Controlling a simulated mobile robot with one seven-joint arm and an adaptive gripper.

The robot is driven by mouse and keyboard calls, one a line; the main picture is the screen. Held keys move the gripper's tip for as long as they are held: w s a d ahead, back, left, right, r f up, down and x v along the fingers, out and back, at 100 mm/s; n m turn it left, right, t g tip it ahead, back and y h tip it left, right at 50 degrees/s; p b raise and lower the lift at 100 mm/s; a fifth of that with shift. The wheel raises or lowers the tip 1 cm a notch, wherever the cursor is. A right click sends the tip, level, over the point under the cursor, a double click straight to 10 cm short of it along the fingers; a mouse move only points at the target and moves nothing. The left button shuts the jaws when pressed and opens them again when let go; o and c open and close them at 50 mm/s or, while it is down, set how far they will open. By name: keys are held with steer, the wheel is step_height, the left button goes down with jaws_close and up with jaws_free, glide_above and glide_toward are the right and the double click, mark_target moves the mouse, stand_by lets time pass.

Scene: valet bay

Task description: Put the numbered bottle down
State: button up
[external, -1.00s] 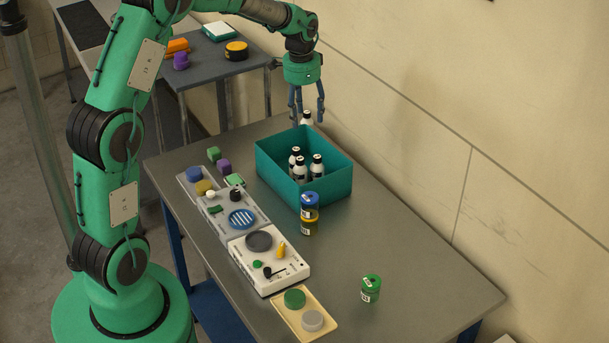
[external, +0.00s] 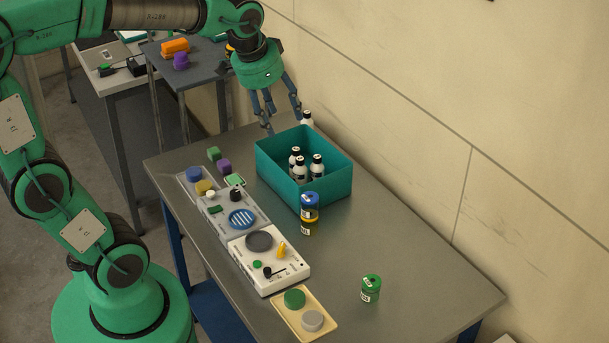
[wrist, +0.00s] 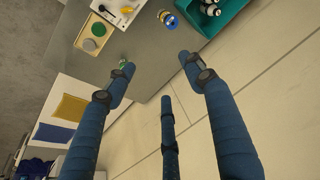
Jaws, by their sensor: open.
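Three white bottles with black labels (external: 317,168) stand upright inside the teal bin (external: 327,190). Another white, dark-capped bottle (external: 307,119) shows behind the bin's back edge, its lower part hidden by the bin. No number is readable on any bottle, so I cannot tell which is the numbered one. My gripper (external: 283,118) is open and empty, tilted, just above and behind the bin's back left corner, left of the rear bottle. In the wrist view its blue fingers (wrist: 157,72) are spread with nothing between them. The bin (wrist: 222,16) shows there at the top right.
A green canister (external: 370,288) stands near the front right. Device panels (external: 268,262) and a cream tray (external: 318,333) line the left edge. The wall (external: 400,130) runs close behind the table; the right tabletop is mostly clear.

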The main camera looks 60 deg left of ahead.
steer(key=s+d+t, duration=0.1)
steer(key=s+d, duration=0.2)
steer(key=s, duration=0.4)
steer(key=s+d+n, duration=0.1)
steer(key=s+d, duration=0.3)
steer(key=s, duration=0.4)
steer(key=shift+s+f+t+h, duration=0.2)
steer(key=shift+f+t+h, duration=0.1)
steer(key=shift+t, duration=0.1)
step_height(320, 180, down, 6)
steer(key=b, duration=0.5)
steer(key=shift+r+b, duration=0.15)
steer(key=shift+b, duration=0.25)
